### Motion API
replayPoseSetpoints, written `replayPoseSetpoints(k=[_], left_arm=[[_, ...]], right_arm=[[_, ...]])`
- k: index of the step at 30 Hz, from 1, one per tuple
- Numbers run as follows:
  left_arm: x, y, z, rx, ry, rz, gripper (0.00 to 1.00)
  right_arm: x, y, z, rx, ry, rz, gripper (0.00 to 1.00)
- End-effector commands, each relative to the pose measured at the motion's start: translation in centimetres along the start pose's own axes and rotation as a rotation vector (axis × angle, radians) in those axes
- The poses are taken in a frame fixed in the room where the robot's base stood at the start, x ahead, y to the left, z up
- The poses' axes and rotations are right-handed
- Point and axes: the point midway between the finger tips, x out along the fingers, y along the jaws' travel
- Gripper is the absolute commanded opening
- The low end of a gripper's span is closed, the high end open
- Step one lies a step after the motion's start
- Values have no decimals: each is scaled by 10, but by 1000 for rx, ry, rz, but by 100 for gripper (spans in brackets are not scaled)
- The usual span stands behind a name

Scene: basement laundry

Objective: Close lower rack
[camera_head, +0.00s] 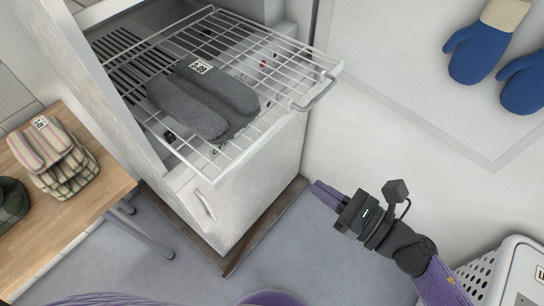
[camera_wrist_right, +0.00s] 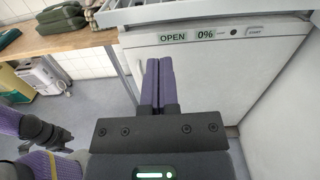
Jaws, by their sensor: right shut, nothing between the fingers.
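A white wire rack (camera_head: 240,140) is pulled out of a white cabinet appliance, with a grey bar handle (camera_head: 316,95) at its front right. Folded grey cloths (camera_head: 185,108) with a paper tag lie on it. My right gripper (camera_head: 316,190) is shut and empty, below and to the right of the rack, apart from it. Its purple fingers also show in the right wrist view (camera_wrist_right: 158,65), pointing at the appliance's white front (camera_wrist_right: 215,65), whose labels read "OPEN" and "0%". My left gripper (camera_wrist_right: 5,125) shows partly at the left edge of the wrist view; its jaws are unclear.
A wooden table (camera_head: 75,205) with striped folded cloths (camera_head: 55,160) and a dark green item (camera_head: 10,203) stands at left. A white perforated basket (camera_head: 510,275) is at lower right. Blue mitts (camera_head: 470,55) hang on the right wall. Floor in front is clear.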

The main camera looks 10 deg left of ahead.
Motion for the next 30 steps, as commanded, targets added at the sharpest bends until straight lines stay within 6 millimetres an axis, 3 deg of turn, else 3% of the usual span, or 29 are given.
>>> replayPoseSetpoints(k=[9, 15, 21, 30], left_arm=[[-8, 0, -1, -1, 4, 0, 59], [-9, 1, -3, -2, 9, 2, 59], [-8, 1, -7, -2, 15, 2, 59], [-8, 1, -7, -2, 16, 2, 59]], right_arm=[[70, -2, 3, 4, -4, -4, 0], [106, -1, 2, 7, -3, -3, 0], [122, -1, 1, 8, -1, -5, 0], [123, -1, 1, 9, 0, -5, 0]])
